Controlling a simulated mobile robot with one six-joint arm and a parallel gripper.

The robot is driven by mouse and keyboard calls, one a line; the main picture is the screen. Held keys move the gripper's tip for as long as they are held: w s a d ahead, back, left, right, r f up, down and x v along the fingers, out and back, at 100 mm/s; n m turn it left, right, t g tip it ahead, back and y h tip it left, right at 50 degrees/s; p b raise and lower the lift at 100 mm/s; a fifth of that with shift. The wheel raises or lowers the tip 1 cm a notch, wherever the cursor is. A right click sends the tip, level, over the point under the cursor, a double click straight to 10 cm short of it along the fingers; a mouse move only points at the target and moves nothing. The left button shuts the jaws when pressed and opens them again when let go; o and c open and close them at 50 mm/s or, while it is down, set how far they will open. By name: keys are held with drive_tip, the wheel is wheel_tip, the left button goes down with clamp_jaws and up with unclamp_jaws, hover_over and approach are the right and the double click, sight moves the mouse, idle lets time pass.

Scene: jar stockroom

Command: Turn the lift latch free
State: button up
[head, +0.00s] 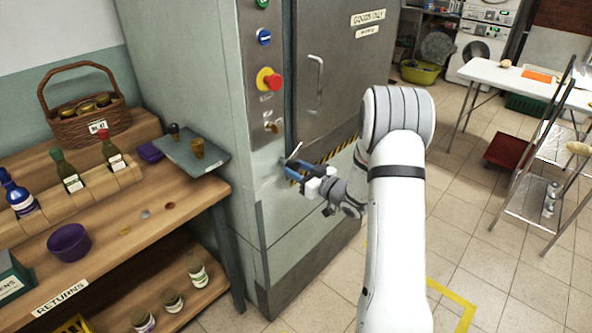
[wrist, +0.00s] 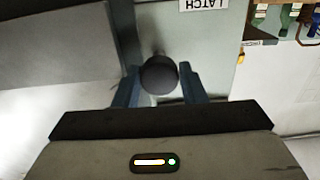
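The lift is a tall grey-green cabinet (head: 222,110), and its latch is on the front below the control buttons. In the wrist view the latch shows as a dark round knob (wrist: 159,74) under an upside-down LATCH label (wrist: 203,4). My gripper (head: 290,170) is at the lift front, and its blue fingers hide most of the latch in the head view. In the wrist view my gripper (wrist: 159,84) has one finger on each side of the knob, with no clear gap, so it looks shut on it. A short pale bar (head: 296,150) sticks up beside the fingers.
A red stop button (head: 269,80) and a blue button (head: 264,37) sit above on the lift panel. The lift door handle (head: 317,75) is to the right. A wooden bench (head: 150,205) with bottles and a basket (head: 85,108) stands at left.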

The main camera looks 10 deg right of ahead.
clamp_jaws()
drive_tip(key=shift+f+n+b, duration=0.15)
drive_tip(key=shift+n+b, duration=0.15)
drive_tip(key=shift+b, duration=0.4)
drive_tip(key=shift+f+n+b, duration=0.15)
drive_tip(key=shift+n+b, duration=0.45)
drive_tip(key=shift+b, duration=0.6)
drive_tip(key=n+b, duration=0.7)
drive_tip(key=b, duration=0.6)
drive_tip(key=shift+n, duration=0.3)
drive_tip(key=n+b, duration=0.2)
drive_tip(key=b, duration=0.1)
drive_tip(key=shift+n, duration=0.3)
drive_tip(key=shift+r+b, duration=0.25)
drive_tip(key=shift+b, duration=0.05)
drive_tip(key=shift+o, duration=2.4)
unclamp_jaws()
drive_tip(key=shift+r, duration=0.1)
